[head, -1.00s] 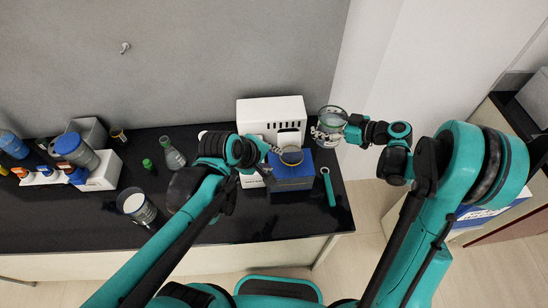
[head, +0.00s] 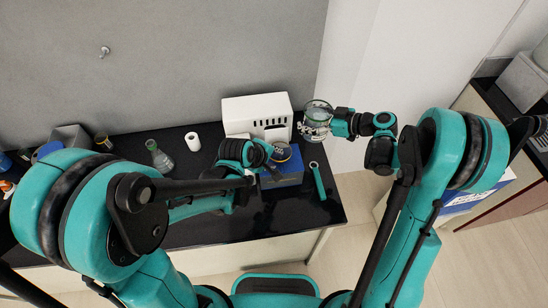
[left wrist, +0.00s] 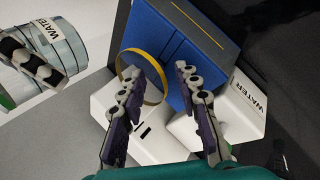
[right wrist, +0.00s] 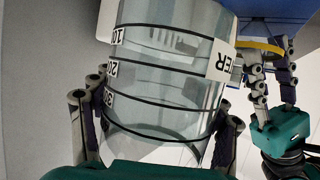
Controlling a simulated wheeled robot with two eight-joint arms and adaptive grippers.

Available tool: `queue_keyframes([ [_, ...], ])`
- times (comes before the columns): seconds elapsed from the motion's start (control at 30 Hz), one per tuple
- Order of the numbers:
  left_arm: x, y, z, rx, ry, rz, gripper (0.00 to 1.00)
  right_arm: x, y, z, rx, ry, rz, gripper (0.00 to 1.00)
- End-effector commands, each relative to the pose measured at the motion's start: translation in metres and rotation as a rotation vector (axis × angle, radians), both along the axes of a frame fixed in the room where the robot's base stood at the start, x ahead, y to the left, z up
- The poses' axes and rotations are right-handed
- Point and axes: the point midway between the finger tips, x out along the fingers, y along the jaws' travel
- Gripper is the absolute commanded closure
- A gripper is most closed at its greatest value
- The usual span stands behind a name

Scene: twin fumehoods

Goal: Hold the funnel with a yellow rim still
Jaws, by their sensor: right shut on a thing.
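The funnel's yellow rim (left wrist: 165,88) shows as a tilted ring in the left wrist view, in front of a white box. The funnel (head: 283,152) also shows above the blue box in the head view. My left gripper (left wrist: 168,70) is open, its left finger overlapping the ring and its right finger beside it. I cannot tell whether they touch. The funnel's lower part is hidden. My right gripper (right wrist: 155,110) is shut on a clear graduated beaker (right wrist: 165,75) labelled as water. The beaker (head: 317,118) is at the right end of the bench in the head view.
A blue box (head: 285,177) stands close to my left gripper, with a white box (head: 256,108) behind it. A teal wrench-like tool (head: 318,182) lies right of them. A flask (head: 160,160) and a white cylinder (head: 192,141) stand left.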

Motion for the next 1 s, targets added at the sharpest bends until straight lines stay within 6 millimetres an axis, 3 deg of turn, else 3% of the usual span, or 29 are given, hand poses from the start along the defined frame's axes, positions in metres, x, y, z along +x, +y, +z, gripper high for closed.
queue_keyframes([
  [0.37, 0.0022, -0.0015, -0.0044, 0.000, 0.000, -0.001, 0.67, 0.0000, 0.0001, 0.0007, 0.001, 0.000, 0.000, 0.86],
  [0.4, 0.0022, -0.0015, -0.0043, 0.000, 0.000, 0.000, 0.70, 0.0001, 0.0002, 0.0007, 0.001, 0.000, 0.000, 0.86],
  [0.5, 0.0022, -0.0015, -0.0043, 0.000, 0.000, 0.000, 0.96, 0.0001, 0.0002, 0.0007, 0.001, 0.000, 0.000, 0.86],
  [0.53, 0.0022, -0.0015, -0.0043, 0.001, -0.001, 0.000, 1.00, 0.0000, 0.0002, 0.0007, 0.001, 0.000, 0.000, 0.86],
  [1.0, 0.0022, -0.0014, -0.0042, 0.001, -0.001, 0.000, 1.00, 0.0001, 0.0002, 0.0007, 0.001, 0.000, 0.000, 0.86],
])
